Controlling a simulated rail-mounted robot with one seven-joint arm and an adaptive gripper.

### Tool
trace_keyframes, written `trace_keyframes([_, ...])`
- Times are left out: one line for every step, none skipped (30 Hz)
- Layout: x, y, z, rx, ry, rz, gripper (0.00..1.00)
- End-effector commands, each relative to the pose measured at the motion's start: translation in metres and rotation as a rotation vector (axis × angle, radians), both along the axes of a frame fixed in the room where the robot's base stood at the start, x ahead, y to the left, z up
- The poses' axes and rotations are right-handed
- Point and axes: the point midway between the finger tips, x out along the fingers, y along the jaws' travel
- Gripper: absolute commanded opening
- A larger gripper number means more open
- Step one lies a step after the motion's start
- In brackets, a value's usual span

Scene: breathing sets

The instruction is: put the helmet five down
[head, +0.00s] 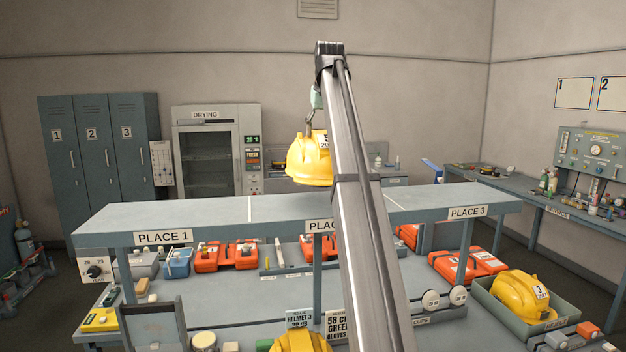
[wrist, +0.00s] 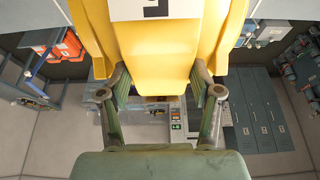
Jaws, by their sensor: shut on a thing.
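A yellow helmet with a label that starts with 5 (head: 305,165) hangs in my gripper (head: 309,122) in the head view, its right side hidden behind my arm. In the wrist view my gripper (wrist: 158,85) has its fingers on either side of the yellow shell (wrist: 150,62). The helmet is up at the level of the grey shelf top (head: 190,214) or a little above it, near the middle. I cannot tell whether it is over the shelf or behind it. The shelf front reads PLACE 1 (head: 163,237), a partly hidden PLACE label (head: 318,226) and PLACE 3 (head: 468,212).
The shelf top is bare where visible. Another yellow helmet, marked 3 (head: 524,297), sits in a green tray at right; one more (head: 300,343) shows at the bottom. Orange cases (head: 470,264) lie under the shelf. A drying cabinet (head: 208,155) and lockers (head: 98,150) stand behind.

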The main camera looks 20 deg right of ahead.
Motion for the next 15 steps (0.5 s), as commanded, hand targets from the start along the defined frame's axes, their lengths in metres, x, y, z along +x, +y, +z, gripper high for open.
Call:
trace_keyframes([-0.002,0.0,-0.006,0.0,0.001,0.0,0.0])
trace_keyframes([-0.003,0.001,-0.01,0.0,0.001,0.0,0.0])
trace_keyframes([-0.003,0.001,-0.016,0.0,0.002,0.0,0.0])
trace_keyframes([-0.003,0.001,-0.02,0.0,0.002,0.0,0.0])
trace_keyframes([-0.002,0.001,-0.023,0.0,0.001,0.0,0.0])
trace_keyframes([-0.002,0.0,-0.026,0.0,0.0,0.0,0.0])
trace_keyframes([-0.002,0.0,-0.028,0.0,0.0,0.0,0.0])
trace_keyframes([-0.002,0.0,-0.03,0.0,0.0,0.0,0.0])
trace_keyframes([-0.001,0.0,-0.033,0.0,0.0,0.0,0.0])
trace_keyframes([-0.002,0.0,-0.035,0.0,0.0,0.0,0.0])
trace_keyframes([-0.002,0.001,-0.038,0.0,0.001,0.0,0.0])
trace_keyframes([-0.002,0.001,-0.044,0.0,0.002,0.0,0.0])
trace_keyframes([-0.002,0.001,-0.048,0.0,0.002,0.0,0.0])
trace_keyframes([-0.002,0.001,-0.052,0.0,0.002,0.0,0.0])
trace_keyframes([-0.002,0.001,-0.057,0.0,0.001,0.0,0.0])
